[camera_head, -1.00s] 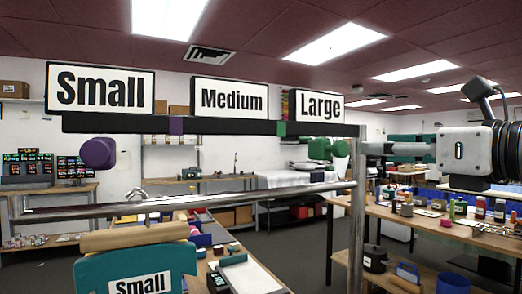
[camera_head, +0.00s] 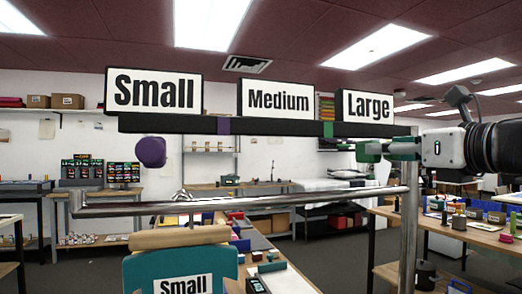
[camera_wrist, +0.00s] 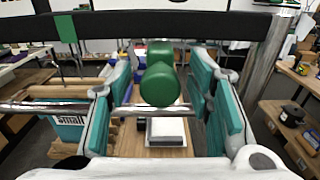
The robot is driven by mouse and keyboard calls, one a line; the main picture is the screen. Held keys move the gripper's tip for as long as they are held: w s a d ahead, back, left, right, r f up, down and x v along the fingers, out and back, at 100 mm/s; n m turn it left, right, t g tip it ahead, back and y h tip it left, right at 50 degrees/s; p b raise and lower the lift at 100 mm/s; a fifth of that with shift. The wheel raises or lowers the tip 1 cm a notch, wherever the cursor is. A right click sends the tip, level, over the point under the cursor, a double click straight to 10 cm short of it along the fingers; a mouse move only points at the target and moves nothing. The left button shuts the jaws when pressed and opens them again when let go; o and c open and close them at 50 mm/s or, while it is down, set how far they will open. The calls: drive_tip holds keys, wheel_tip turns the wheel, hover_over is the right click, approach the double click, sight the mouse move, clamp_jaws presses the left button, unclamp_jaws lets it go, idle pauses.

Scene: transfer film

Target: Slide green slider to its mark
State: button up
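The green slider (camera_head: 368,151) is a round knob on the right part of the dark rail (camera_head: 275,126), right of the green mark (camera_head: 328,129) on that rail. In the wrist view the green slider (camera_wrist: 160,84) sits between the two teal finger pads of my gripper (camera_wrist: 162,98), with gaps on both sides. My gripper (camera_head: 388,150) comes in from the right in the head view and is open around the knob. The green mark also shows at the upper left of the wrist view (camera_wrist: 66,28). The slider's mount is mostly hidden.
A purple slider (camera_head: 151,152) sits left of the purple mark (camera_head: 223,125). Small, Medium and Large signs top the rail. A metal bar (camera_head: 260,201) runs below, meeting a metal post (camera_head: 408,215) near my arm.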

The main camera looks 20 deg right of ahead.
clamp_jaws()
drive_tip(key=a, duration=1)
drive_tip(key=shift+s+p, duration=0.15)
drive_tip(key=shift+p, duration=0.25)
drive_tip(key=shift+o, duration=0.8)
unclamp_jaws()
drive_tip(key=s, duration=1.2)
drive_tip(key=shift+d, duration=0.2)
